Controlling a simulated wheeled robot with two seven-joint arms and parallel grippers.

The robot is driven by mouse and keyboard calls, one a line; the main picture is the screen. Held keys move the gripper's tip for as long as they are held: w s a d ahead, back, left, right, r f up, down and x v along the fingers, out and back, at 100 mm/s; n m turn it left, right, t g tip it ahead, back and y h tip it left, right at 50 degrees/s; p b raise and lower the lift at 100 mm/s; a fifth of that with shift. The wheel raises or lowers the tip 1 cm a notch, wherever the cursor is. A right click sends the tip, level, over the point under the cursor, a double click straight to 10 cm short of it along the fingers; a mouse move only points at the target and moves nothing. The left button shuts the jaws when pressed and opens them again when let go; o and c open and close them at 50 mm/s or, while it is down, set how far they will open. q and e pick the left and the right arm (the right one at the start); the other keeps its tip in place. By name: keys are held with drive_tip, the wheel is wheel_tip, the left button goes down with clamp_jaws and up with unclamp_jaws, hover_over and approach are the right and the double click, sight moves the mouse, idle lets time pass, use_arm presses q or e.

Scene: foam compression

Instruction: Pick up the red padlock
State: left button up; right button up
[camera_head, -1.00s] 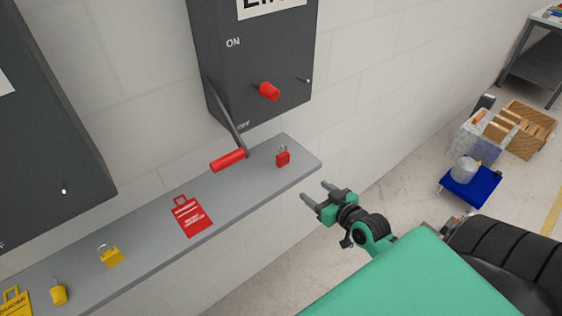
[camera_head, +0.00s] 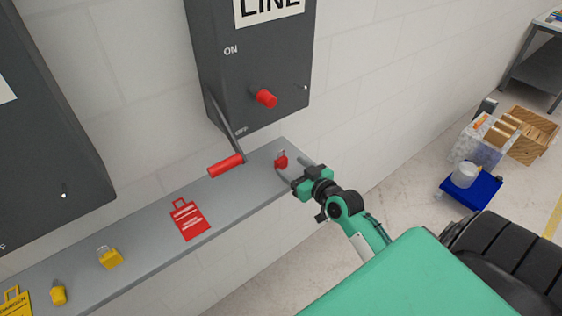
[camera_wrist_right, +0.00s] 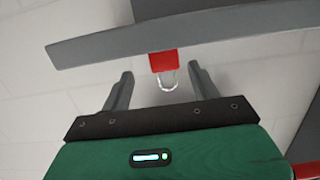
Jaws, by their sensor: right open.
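The red padlock (camera_head: 281,162) stands near the right end of the grey shelf (camera_head: 140,229), against the wall. In the right wrist view the padlock (camera_wrist_right: 163,61) lies ahead of the gap between my fingers, its silver shackle pointing toward the gripper. My right gripper (camera_head: 291,169) is open and empty, its fingers just beside the padlock at the shelf's end. In the wrist view its two fingers (camera_wrist_right: 161,82) stand on either side of the shackle, apart from it. My left gripper is not in view.
A dark switch box (camera_head: 250,70) with a red knob and a red-handled lever (camera_head: 226,166) hangs above the shelf. The floor at right holds a blue cart (camera_head: 471,185) and a wooden crate (camera_head: 529,135).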

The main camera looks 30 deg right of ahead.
sight(283, 163)
drive_tip(key=shift+w+a+p, duration=0.15)
drive_tip(key=shift+w+p, duration=0.2)
drive_tip(key=shift+w, duration=0.2)
drive_tip(key=w, duration=0.1)
drive_tip(key=w+p, duration=0.1)
drive_tip(key=w, duration=0.1)
drive_tip(key=shift+w+a+f, duration=0.15)
drive_tip(key=shift+a+f, duration=0.05)
drive_tip(key=shift+a, duration=0.15)
drive_tip(key=shift+w+f, duration=0.15)
drive_tip(key=shift+w, duration=0.25)
drive_tip(key=c, duration=1.1)
drive_tip(key=shift+s, duration=0.1)
